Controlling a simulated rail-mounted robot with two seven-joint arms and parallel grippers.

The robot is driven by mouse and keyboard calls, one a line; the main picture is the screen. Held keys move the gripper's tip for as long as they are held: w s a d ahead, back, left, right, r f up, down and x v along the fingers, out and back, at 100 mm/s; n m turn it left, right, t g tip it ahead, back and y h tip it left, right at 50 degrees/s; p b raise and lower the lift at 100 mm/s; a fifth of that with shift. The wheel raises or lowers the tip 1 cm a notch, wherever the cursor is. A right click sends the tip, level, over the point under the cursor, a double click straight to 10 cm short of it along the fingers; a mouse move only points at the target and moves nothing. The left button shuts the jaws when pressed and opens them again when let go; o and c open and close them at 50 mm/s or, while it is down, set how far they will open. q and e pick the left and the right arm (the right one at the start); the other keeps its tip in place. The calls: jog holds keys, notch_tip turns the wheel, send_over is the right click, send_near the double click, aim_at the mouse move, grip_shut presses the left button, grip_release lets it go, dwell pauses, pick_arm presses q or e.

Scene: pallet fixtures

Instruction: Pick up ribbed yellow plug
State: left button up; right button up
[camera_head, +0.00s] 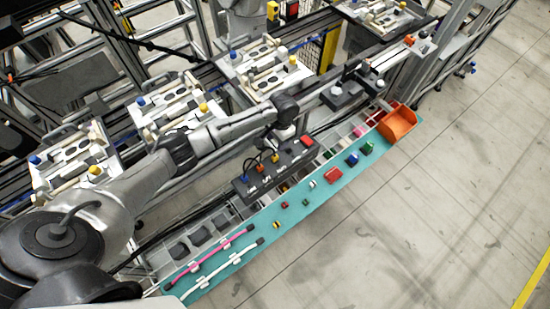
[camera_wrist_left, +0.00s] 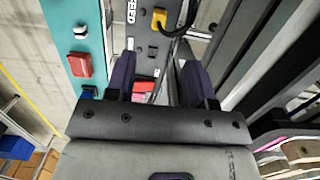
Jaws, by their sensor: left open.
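A small yellow plug (camera_head: 276,223) with dark bands lies on the teal strip (camera_head: 325,197) in the head view; its ribs are too small to make out fully. Another yellow connector (camera_wrist_left: 159,18), with a black cable, sits on the dark socket box (camera_wrist_left: 150,45) in the left wrist view. My left gripper (camera_head: 285,135) is over the far side of that box, well up and right of the banded yellow plug. Its two fingers (camera_wrist_left: 158,62) are apart with nothing held between them. My right gripper is not in view.
The teal strip also carries a red block (camera_head: 333,174), a blue block (camera_head: 352,159), an orange bin (camera_head: 397,124), and pink and white cables (camera_head: 215,253). Grey trays run beside it. White pallet fixtures (camera_head: 265,68) stand behind. The floor at right is clear.

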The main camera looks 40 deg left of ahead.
aim_at(275, 157)
pick_arm(q)
jog(key=f, duration=0.4)
jog(key=f+b, duration=0.1)
jog(key=f, duration=0.1)
jog(key=shift+s+f, duration=0.1)
jog(key=shift+s, duration=0.3)
jog(key=shift+s+f+b, duration=0.15)
jog(key=shift+f+b, duration=0.2)
jog(key=shift+f, duration=0.95)
jog(key=shift+s+f+b, duration=0.1)
jog(key=shift+f+b, duration=0.25)
jog(key=shift+f, duration=0.95)
grip_shut()
